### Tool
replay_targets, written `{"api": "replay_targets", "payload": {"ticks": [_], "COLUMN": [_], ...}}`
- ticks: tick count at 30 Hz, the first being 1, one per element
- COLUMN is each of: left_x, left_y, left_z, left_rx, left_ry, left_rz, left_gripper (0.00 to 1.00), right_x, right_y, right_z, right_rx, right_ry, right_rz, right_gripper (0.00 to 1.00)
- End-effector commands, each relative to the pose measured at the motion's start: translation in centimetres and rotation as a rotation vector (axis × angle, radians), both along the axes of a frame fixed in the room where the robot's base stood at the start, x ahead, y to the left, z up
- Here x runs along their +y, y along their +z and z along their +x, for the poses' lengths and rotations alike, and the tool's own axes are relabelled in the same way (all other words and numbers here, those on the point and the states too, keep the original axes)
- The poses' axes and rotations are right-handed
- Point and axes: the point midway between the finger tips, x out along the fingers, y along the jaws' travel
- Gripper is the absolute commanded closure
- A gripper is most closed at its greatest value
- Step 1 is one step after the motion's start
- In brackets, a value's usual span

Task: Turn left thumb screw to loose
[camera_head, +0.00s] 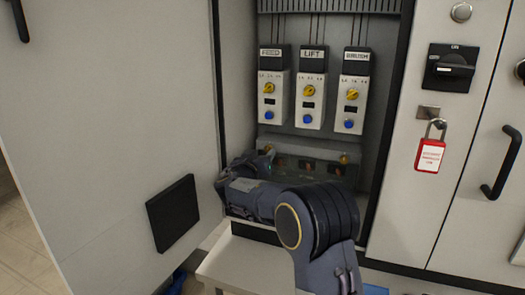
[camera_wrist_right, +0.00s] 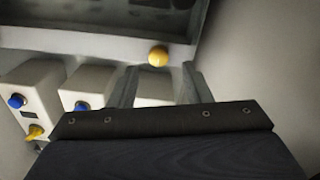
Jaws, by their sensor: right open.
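The left thumb screw (camera_head: 267,147) is a small yellow-brass knob at the upper left of the clear cover low in the open cabinet. It also shows in the right wrist view as a round yellow knob (camera_wrist_right: 158,56). The right thumb screw (camera_head: 344,158) sits at the cover's other end. My right gripper (camera_head: 262,158) is at the left thumb screw, partly hidden by its own wrist. In the wrist view its two fingers (camera_wrist_right: 160,73) are spread, with the knob between and just beyond their tips; contact cannot be told. My left gripper is not in view.
Three modules with yellow knobs and blue buttons, the middle one labelled LIFT (camera_head: 312,95), hang above the cover (camera_head: 310,155). The open cabinet door (camera_head: 110,120) is at left. A red padlock (camera_head: 430,153) hangs at right below a black rotary switch (camera_head: 450,68).

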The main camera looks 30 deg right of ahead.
Motion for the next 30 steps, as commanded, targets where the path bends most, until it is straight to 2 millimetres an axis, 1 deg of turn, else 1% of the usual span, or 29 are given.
{"api": "replay_targets", "payload": {"ticks": [1, 3, 7, 17, 20, 27, 30], "left_x": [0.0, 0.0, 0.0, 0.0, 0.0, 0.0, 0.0], "left_y": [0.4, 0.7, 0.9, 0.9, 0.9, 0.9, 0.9], "left_z": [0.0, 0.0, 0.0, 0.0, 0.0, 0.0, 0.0], "left_rx": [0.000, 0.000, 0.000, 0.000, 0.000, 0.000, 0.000], "left_ry": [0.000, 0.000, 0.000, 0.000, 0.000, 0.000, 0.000], "left_rz": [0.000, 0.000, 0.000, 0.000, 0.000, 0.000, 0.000], "left_gripper": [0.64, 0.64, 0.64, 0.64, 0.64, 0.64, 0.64], "right_x": [-0.8, -1.5, -2.4, -2.7, -2.7, -2.7, -2.7], "right_y": [0.1, 0.1, 0.0, 0.0, 0.0, 0.0, -0.1], "right_z": [0.5, 1.2, 1.9, 2.2, 2.2, 2.2, 2.2], "right_rx": [0.001, 0.001, 0.002, 0.001, 0.001, 0.001, 0.002], "right_ry": [-0.004, -0.003, -0.002, 0.000, 0.000, 0.000, 0.000], "right_rz": [-0.002, 0.000, 0.000, 0.001, 0.001, 0.001, 0.001], "right_gripper": [0.56, 0.56, 0.56, 0.56, 0.68, 0.99, 1.00]}}
